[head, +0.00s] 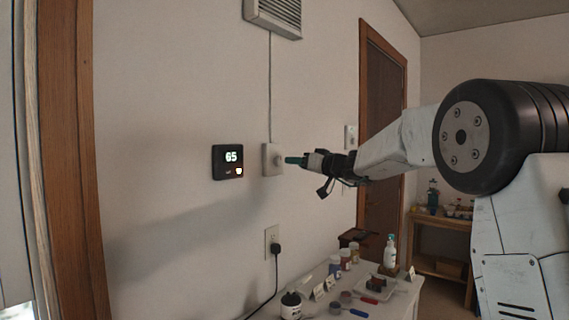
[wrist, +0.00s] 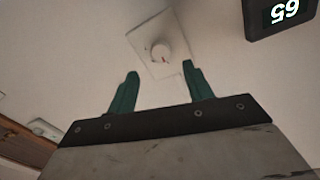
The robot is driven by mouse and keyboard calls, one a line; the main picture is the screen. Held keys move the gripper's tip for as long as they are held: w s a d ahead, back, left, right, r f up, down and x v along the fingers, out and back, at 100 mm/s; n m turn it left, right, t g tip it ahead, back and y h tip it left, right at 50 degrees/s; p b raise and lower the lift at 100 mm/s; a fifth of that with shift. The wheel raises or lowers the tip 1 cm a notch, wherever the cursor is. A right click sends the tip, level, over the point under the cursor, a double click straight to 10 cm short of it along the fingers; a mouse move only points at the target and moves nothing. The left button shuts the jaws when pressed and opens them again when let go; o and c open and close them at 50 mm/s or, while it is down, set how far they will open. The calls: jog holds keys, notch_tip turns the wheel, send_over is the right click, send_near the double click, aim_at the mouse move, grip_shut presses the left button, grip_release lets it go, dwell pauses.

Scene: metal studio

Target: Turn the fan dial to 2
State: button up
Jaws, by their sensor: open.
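The fan dial (head: 277,159) is a round white knob on a pale square plate on the wall, below a cord that runs up to a vent. In the wrist view the dial (wrist: 161,52) has a small red mark near its lower right; no numbers can be read. My gripper (head: 288,160) reaches toward the dial from the right, its green fingertips just short of it. In the wrist view my gripper (wrist: 157,84) is open and empty, its two green fingers apart, with the dial ahead of the gap between them.
A black thermostat (head: 229,161) reading 65 is on the wall left of the dial. A wall vent (head: 274,16) is above. An outlet (head: 272,243) with a plug is below. A white table (head: 400,302) with jars, a bottle and tools stands beneath. A light switch (head: 350,138) is beside the door.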

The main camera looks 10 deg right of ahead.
aim_at(281, 161)
jog(key=x, duration=0.6)
jog(key=shift+w+a, duration=0.15)
jog(key=shift+a, duration=0.05)
jog(key=c, duration=1)
